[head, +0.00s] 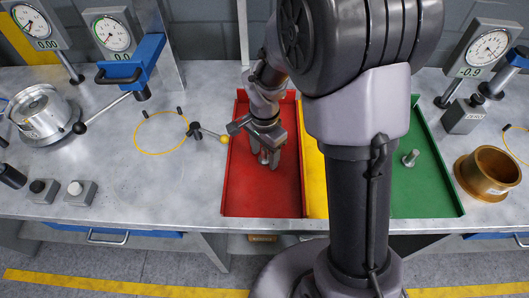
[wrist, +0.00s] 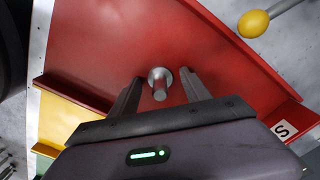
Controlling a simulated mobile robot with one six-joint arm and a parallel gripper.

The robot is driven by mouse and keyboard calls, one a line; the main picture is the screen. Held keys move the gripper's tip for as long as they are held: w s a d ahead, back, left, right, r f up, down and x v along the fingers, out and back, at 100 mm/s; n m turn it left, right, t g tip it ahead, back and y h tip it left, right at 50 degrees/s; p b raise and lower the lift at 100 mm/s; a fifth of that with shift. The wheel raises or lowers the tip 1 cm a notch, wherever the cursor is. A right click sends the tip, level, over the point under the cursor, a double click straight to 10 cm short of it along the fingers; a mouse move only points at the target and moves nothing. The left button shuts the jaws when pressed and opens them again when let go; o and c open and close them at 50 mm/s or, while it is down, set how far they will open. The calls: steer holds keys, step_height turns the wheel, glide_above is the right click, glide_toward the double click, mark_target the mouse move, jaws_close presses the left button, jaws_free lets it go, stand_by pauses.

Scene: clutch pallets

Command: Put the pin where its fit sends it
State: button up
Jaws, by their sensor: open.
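A small grey metal pin with a round flanged head (wrist: 159,82) is in the red tray (wrist: 90,40), between my fingers in the wrist view. My gripper (head: 264,163) points down into the red tray (head: 240,195), and its fingers stand apart on either side of the pin, with a gap visible in the wrist view. In the head view the pin is mostly hidden by the fingers. A second, similar metal pin (head: 410,158) stands in the green tray (head: 430,195). The yellow tray (head: 316,190) lies between them, partly hidden by my arm.
A lever with a yellow knob (head: 224,139) reaches to the red tray's left edge. A brass ring (head: 487,172) is at right.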

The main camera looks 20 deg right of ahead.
step_height(320, 180, up, 12)
steer(key=p, duration=0.4)
steer(key=shift+r+p, duration=0.2)
steer(key=shift+p, duration=0.1)
step_height(320, 180, up, 6)
steer(key=n+t, duration=0.2)
glide_above(264, 149)
steer(key=s, duration=0.3)
steer(key=s+a+r+n+t+y, duration=0.1)
steer(key=s+r+n+t, duration=0.1)
steer(key=s, duration=0.5)
steer(key=s+a+r+n+t+y, duration=0.1)
steer(key=s+a+r+n, duration=0.1)
steer(key=s+r+n, duration=0.2)
steer(key=s+r, duration=0.1)
steer(key=s, duration=0.1)
steer(key=shift+s+t, duration=0.4)
step_height(264, 149, down, 5)
steer(key=b, duration=0.4)
steer(key=shift+r+b, duration=0.2)
steer(key=shift+b, duration=0.2)
